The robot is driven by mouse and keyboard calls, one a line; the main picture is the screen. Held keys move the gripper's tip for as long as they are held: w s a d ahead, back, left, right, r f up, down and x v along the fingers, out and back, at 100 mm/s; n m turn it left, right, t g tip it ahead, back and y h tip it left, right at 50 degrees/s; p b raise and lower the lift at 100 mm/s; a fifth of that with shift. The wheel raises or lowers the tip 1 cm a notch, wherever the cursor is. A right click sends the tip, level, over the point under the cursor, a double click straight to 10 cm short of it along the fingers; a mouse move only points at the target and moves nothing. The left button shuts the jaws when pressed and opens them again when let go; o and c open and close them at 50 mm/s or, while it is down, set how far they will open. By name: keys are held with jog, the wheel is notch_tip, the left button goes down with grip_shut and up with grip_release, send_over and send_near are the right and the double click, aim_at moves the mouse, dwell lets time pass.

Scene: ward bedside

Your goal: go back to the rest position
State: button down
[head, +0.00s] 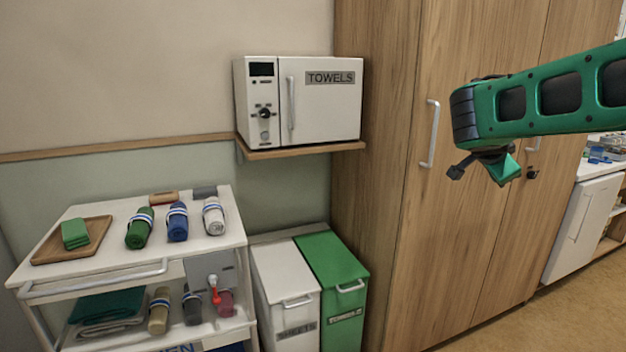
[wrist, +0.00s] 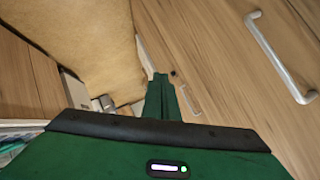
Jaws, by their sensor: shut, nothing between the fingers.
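My gripper (head: 484,168) is at the upper right of the head view, at the end of my green arm. It is in the air in front of the wooden wardrobe and points down. Its fingers are shut with nothing between them. In the wrist view the gripper (wrist: 160,82) is a narrow green shape against the wardrobe doors and the floor. No object hangs from it.
The wardrobe (head: 470,260) with its long handle (head: 430,133) stands behind my gripper. A towel warmer cabinet (head: 335,105) sits on a wall shelf. Two bins, white (head: 285,275) and green (head: 330,262), stand beside a cart (head: 110,253) with rolled towels. Open floor (head: 560,305) lies at lower right.

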jog(key=s+d+f+n+g+y, duration=0.1)
jog(key=s+d+f, duration=0.15)
jog(key=s, duration=0.25)
jog(key=s+d+f+n+g, duration=0.1)
jog(key=s+f, duration=0.2)
jog(key=s, duration=0.2)
jog(key=s+a+f+n+g+y, duration=0.2)
jog(key=s+f, duration=0.2)
jog(key=s, duration=0.6)
jog(key=s+a+f+n+g+y, duration=0.2)
jog(key=s+f, duration=0.3)
jog(key=s, duration=0.5)
jog(key=s+a+f+n+g+y, duration=0.2)
jog(key=s+a+f+n+y, duration=0.1)
jog(key=s, duration=0.7)
jog(key=shift+s+f+n, duration=0.2)
jog(key=shift+f+n, duration=0.5)
jog(key=shift+w+f, duration=0.25)
jog(key=shift+w, duration=0.4)
